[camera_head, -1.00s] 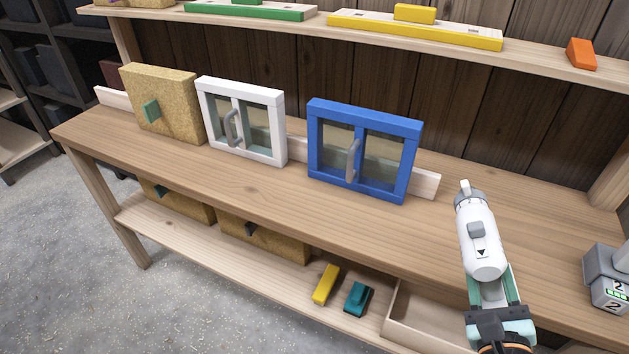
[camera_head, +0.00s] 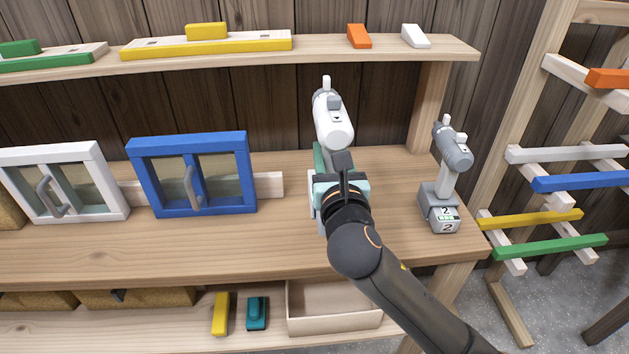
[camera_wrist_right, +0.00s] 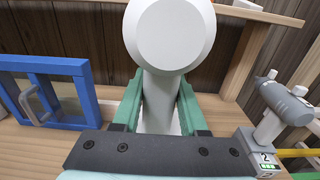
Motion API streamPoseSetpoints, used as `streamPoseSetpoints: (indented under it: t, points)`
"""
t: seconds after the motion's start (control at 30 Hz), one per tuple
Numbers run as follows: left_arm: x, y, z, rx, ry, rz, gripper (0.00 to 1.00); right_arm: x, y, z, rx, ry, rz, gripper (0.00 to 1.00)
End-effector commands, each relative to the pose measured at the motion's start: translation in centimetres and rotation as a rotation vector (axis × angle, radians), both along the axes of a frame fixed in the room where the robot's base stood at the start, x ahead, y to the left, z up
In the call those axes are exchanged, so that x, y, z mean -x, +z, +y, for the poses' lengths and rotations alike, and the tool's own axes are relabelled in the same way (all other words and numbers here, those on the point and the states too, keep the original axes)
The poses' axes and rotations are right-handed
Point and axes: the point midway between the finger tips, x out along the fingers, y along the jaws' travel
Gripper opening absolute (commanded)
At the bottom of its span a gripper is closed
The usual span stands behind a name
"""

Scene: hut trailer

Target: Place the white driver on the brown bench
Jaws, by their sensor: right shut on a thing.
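The white driver (camera_head: 333,120) has a white body with a grey nose and a grey switch. My right gripper (camera_head: 335,180) is shut on its handle, and the driver is over the right part of the brown bench (camera_head: 270,240). In the right wrist view the white driver (camera_wrist_right: 170,35) shows its round rear end, with its handle between the green fingers of my right gripper (camera_wrist_right: 160,105). The fingers and arm hide the lower part of the driver, so I cannot tell whether it touches the bench. My left gripper is not in view.
A grey driver (camera_head: 446,180) stands on the bench to the right. A blue window frame (camera_head: 192,208) and a white one (camera_head: 66,216) stand to the left. A shelf (camera_head: 290,53) with coloured blocks runs above. Bare bench lies between the blue frame and my gripper.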

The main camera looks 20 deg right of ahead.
Motion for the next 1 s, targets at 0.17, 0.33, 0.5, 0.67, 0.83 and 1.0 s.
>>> streamPoseSetpoints:
  t: [0.17, 0.33, 0.5, 0.67, 0.83, 1.0]
  points:
    - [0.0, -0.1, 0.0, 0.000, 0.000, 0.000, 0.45, -0.3, -0.4, -1.6, 0.006, -0.004, -0.009, 0.00]
    - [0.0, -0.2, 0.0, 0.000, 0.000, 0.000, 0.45, -0.9, -2.0, -5.1, 0.008, -0.004, -0.006, 0.00]
    - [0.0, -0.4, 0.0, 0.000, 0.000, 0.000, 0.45, -1.7, -3.6, -8.6, 0.007, -0.003, -0.007, 0.00]
    - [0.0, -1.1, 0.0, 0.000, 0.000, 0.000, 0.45, -2.2, -6.4, -10.9, 0.005, -0.001, -0.006, 0.00]
    - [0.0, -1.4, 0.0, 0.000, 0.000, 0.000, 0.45, -2.6, -8.1, -12.4, 0.004, 0.000, -0.009, 0.00]
    - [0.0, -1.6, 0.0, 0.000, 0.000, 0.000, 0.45, -2.7, -8.8, -13.1, 0.005, 0.000, -0.010, 0.00]
